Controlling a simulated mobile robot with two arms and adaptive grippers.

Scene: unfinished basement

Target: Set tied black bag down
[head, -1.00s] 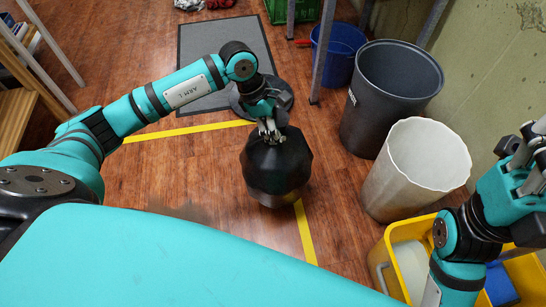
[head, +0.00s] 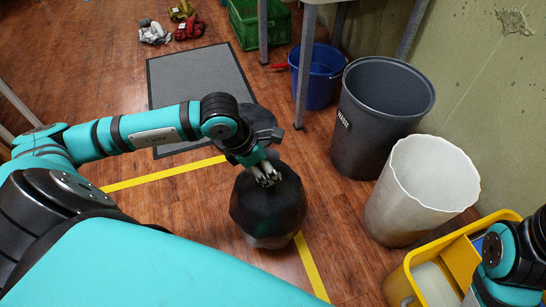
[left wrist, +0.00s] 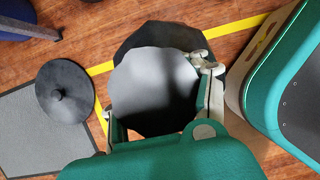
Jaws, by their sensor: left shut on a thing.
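The black bag (head: 268,212) is a dark, faceted, rounded bundle over the wood floor beside the yellow tape. My left gripper (head: 266,174) is shut on its top from above. In the left wrist view the bag (left wrist: 152,88) fills the space between the two fingers (left wrist: 160,108), with a grey sheen on its near face. I cannot tell whether its underside touches the floor. My right arm shows only in part at the lower right edge of the head view, and its gripper is out of the picture.
A grey waste bin (head: 383,115), a white bin (head: 420,190) and a yellow bucket (head: 455,262) stand at right. A blue bucket (head: 318,78) and green crate (head: 258,22) are farther back. A dark round lid (left wrist: 64,92) lies near the grey mat (head: 196,80). Floor left of the bag is clear.

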